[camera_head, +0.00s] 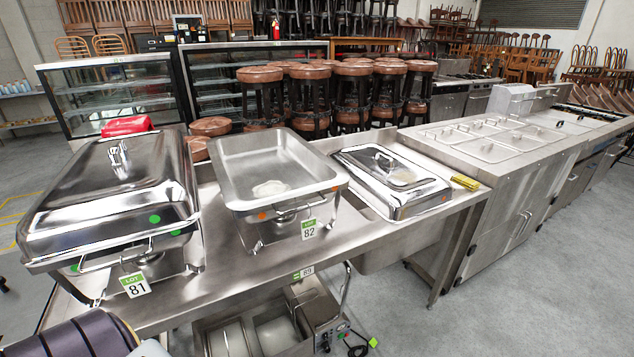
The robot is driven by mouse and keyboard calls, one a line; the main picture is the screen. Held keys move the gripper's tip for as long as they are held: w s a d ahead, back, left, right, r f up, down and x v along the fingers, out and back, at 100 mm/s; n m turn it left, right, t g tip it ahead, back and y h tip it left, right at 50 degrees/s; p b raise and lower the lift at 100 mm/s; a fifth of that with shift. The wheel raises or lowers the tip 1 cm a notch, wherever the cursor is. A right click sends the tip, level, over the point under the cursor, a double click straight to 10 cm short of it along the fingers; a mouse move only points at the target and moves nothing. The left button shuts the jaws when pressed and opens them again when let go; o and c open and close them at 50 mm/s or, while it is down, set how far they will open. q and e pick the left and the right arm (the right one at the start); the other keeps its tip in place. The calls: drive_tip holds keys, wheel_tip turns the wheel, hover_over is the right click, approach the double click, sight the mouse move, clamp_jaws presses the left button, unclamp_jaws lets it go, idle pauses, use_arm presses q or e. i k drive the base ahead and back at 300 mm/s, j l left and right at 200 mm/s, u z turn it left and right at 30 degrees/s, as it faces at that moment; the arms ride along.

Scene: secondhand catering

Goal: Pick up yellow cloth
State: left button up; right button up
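The yellow cloth (465,182) is a small folded piece with dark lines on it. Neither of my grippers is in view. A dark rounded part at the lower left corner appears to be a piece of my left arm, far from the cloth.
A closed chafing dish (115,190) tagged 81 and an open one (275,170) tagged 82 stand on the table. A steel prep counter (500,165) adjoins on the right. Stacked stools (310,95) stand behind. Grey floor (530,290) is clear at the right front.

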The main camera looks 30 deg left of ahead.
sight(465, 181)
drive_tip(key=i+l, duration=0.25)
drive_tip(key=i, duration=0.2)
drive_tip(key=i+l+z, duration=0.1)
drive_tip(key=i, duration=0.35)
drive_tip(key=i+l, duration=0.3)
drive_tip(key=i, duration=0.15)
